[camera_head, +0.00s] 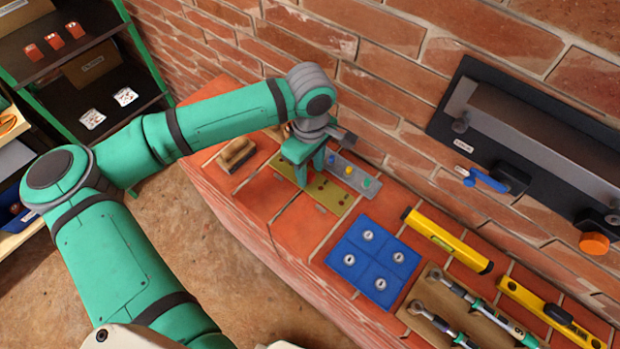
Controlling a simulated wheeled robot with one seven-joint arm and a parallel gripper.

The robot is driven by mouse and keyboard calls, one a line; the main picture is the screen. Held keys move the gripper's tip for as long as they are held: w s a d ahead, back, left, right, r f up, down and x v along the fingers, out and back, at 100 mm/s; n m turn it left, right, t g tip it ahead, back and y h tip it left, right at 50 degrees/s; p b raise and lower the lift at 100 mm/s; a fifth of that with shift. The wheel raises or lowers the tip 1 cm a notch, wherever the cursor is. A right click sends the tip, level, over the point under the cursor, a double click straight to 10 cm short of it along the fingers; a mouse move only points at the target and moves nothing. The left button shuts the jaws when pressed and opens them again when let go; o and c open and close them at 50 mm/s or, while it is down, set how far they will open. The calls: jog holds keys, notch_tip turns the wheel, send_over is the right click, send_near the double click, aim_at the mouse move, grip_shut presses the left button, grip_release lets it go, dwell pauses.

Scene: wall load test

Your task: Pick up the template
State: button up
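A flat olive-yellow plate with several dark holes (334,198), which looks like the template, lies on the brick ledge. My gripper (309,178) points down over the left-middle part of this plate, its fingers hiding some of it. A small patch of red shows by the fingers; I cannot tell whether it is a handle or brick behind. Whether the fingers touch or hold anything is not clear.
A grey plate with coloured pegs (352,175) lies close behind, toward the wall. A wooden block (237,154) is left. A blue tray (347,262), yellow level (446,240) and tool tray (431,321) are right.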

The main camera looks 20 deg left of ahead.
jog(key=shift+f, duration=0.2)
grip_shut()
jog(key=shift+r, duration=0.15)
